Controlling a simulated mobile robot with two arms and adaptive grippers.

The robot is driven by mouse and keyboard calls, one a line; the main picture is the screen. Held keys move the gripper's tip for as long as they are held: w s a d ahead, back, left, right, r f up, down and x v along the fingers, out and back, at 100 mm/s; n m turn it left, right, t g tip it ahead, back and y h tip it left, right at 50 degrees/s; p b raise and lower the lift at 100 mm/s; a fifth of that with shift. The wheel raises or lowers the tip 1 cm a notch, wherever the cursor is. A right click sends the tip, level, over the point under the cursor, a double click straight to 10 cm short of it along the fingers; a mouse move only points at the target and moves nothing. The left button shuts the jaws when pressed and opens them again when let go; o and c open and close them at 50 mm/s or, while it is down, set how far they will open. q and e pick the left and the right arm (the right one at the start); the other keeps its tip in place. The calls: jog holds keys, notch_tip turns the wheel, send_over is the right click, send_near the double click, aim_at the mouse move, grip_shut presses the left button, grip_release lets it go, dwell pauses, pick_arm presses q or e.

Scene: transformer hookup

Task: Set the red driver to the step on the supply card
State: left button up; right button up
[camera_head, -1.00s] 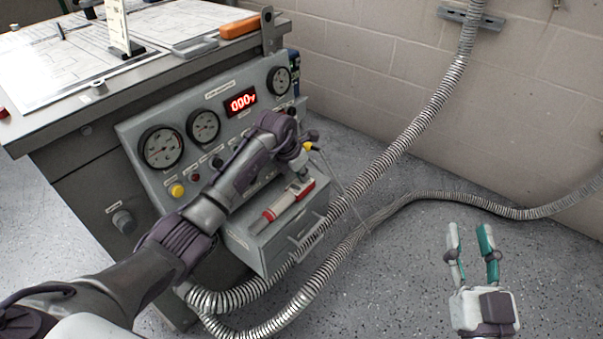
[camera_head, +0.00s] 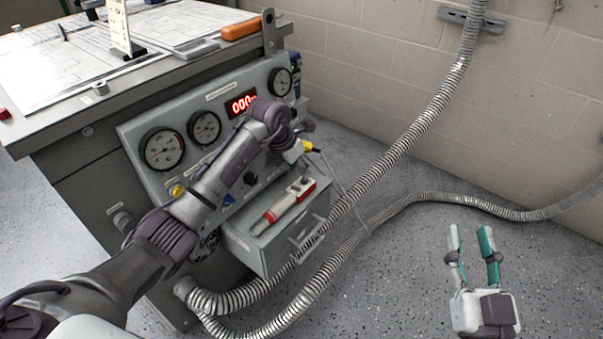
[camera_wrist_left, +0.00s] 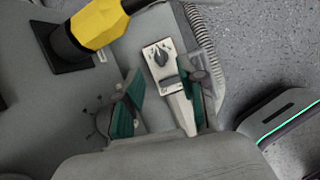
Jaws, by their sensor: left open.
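The red driver (camera_head: 270,216), with a pale grey section and a dark knob, lies on top of the grey box on the panel front. In the left wrist view its pale plate with a dark pointer knob (camera_wrist_left: 160,53) faces me. My left gripper (camera_wrist_left: 163,92) is open; the driver's pale body runs between its fingers, close to the right finger. I cannot tell whether they touch. In the head view its fingers are largely hidden by my wrist. My right gripper (camera_head: 469,230) is open and empty above the floor. An upright pale card (camera_head: 119,27) stands on the bench, its text unreadable.
The grey panel holds gauges (camera_head: 162,149) and a red display (camera_head: 240,103), partly covered by my arm. A yellow plug (camera_head: 307,146) with a dark cable is close to my left gripper. Ribbed metal conduits (camera_head: 405,140) run right of the box.

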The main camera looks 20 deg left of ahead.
pick_arm(q)
jog(key=v, duration=0.7)
jog(key=shift+r, duration=0.2)
